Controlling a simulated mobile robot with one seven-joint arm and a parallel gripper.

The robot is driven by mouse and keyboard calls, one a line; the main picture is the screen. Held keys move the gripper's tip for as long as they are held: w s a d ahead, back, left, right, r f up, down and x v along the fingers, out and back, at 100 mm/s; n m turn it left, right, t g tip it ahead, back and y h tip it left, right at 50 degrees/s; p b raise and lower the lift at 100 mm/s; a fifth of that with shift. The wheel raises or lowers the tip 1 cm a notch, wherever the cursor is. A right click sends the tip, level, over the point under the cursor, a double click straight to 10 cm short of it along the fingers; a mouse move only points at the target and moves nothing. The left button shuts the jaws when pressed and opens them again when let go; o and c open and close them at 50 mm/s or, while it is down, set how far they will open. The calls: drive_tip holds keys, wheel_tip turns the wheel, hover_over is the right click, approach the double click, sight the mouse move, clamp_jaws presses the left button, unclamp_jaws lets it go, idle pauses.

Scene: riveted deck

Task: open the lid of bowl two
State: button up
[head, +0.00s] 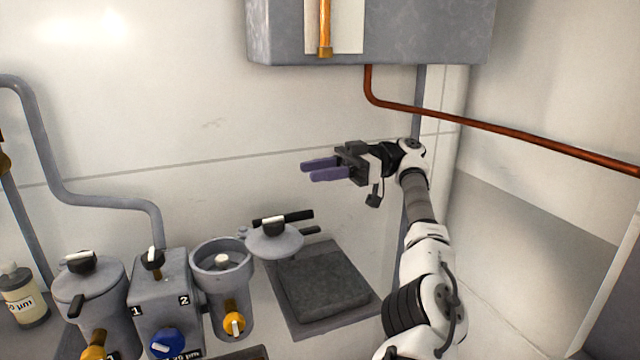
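Bowl two (222,265) is the grey round pot right of the box face marked 2. Its top is open, and a small white knob shows inside. Its grey lid (275,242), with a black handle on top, is off to the right of the rim, beside the bowl. It looks joined near the rim's right side, but the joint is too small to tell. My gripper (314,170) is up and to the right of the lid, apart from it. Its two purple fingers point left with a gap between them, and nothing is held.
The left bowl (90,300) has its lid on. The grey box (165,290) with a blue knob stands between the bowls. A dark square plate (322,283) lies right of bowl two. A grey cabinet (370,30) and copper pipe (480,123) are above my arm.

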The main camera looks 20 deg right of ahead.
wheel_tip(320, 180, up, 7)
drive_tip(key=p, duration=0.5)
drive_tip(key=shift+r+p, duration=0.15)
drive_tip(key=shift+p, duration=0.15)
